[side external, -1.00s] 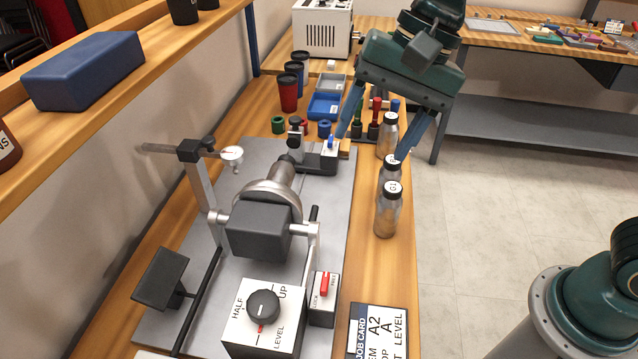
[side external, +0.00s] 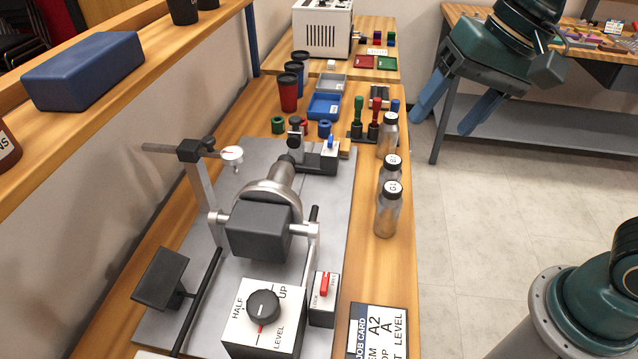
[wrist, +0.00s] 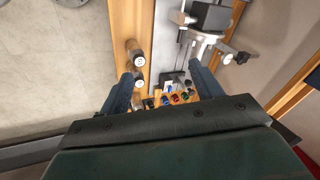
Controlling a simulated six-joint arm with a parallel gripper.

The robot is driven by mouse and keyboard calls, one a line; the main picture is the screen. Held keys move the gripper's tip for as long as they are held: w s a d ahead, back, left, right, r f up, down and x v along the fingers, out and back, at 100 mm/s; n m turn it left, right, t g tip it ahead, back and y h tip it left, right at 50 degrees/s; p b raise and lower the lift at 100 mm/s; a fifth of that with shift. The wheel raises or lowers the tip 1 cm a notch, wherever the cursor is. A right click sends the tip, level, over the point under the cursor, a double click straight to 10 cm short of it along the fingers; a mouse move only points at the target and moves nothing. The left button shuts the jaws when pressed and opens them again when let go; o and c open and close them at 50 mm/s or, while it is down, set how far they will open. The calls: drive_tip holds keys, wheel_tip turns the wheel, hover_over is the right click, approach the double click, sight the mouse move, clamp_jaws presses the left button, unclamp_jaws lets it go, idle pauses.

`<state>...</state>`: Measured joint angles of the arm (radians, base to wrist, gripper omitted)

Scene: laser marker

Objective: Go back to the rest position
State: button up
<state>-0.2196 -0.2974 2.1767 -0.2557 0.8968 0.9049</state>
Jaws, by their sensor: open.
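My gripper (side external: 449,112) is at the upper right of the side view, off the bench's right edge and above the floor. Its two blue fingers are spread apart with nothing between them. In the wrist view my gripper (wrist: 160,90) shows a finger on each side, with the bench beyond. Several metal bottles with black caps, one of them the front bottle (side external: 388,212), stand upright along the bench's right edge, apart from my gripper. The laser marker fixture (side external: 262,225) stands on its grey plate (side external: 335,225), with a knob box (side external: 264,318) and a red lock switch (side external: 324,287).
Red and blue cups (side external: 289,92), a blue tray (side external: 325,106) and stamp-like tools (side external: 373,120) stand toward the back of the bench. A white machine (side external: 322,28) is behind them. A second bench (side external: 470,25) lies behind my gripper. The floor (side external: 480,230) right of the bottles is open.

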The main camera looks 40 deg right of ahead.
drive_tip(key=s+d+f+n+t+h, duration=0.2)
drive_tip(key=s+d+n, duration=0.3)
drive_tip(key=s+d, duration=0.4)
drive_tip(key=shift+s+d+h, duration=0.4)
drive_tip(key=shift+d, duration=0.6)
drive_tip(key=shift+f, duration=0.1)
idle(0.7)
